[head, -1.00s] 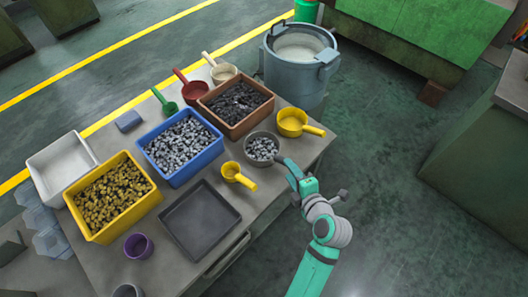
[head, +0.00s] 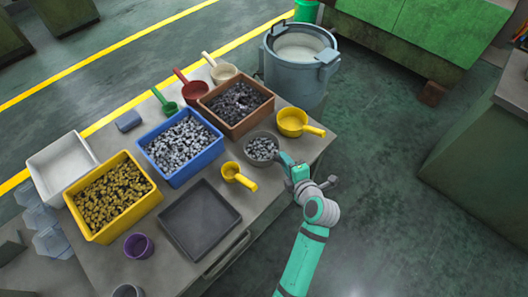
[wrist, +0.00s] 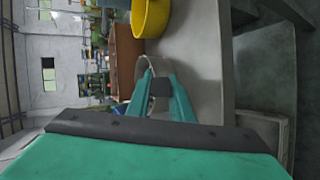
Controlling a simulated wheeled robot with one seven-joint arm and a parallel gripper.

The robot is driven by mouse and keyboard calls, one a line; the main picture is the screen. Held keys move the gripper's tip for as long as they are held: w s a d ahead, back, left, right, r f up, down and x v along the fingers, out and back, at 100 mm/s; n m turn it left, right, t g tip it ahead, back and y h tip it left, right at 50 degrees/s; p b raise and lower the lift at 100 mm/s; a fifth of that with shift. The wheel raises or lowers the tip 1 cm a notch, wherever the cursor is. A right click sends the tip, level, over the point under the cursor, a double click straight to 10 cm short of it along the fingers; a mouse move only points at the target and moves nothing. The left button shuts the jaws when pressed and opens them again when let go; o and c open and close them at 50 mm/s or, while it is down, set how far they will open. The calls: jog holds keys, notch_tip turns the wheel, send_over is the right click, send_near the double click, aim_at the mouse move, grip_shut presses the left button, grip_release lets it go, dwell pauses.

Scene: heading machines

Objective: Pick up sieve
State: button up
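The grey round sieve (head: 262,148), holding small grey metal pieces, stands on the table near its right edge. My gripper (head: 283,159) is at the sieve's right side, low over the table edge. In the wrist view its two teal fingers (wrist: 161,84) are apart, with a dark grey block (wrist: 160,88) between them that looks like the end of the sieve's handle. Part of the sieve's rim shows beyond the fingertips. I cannot tell whether the fingers press on the block.
A yellow pan (head: 292,121) stands just behind the sieve, and a small yellow scoop (head: 232,171) lies to its left. A brown bin (head: 226,124), a blue bin (head: 170,172) and a black tray (head: 178,245) are further left. A grey pot (head: 290,85) stands behind the table.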

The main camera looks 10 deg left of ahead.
grip_shut()
jog(key=shift+r, duration=0.15)
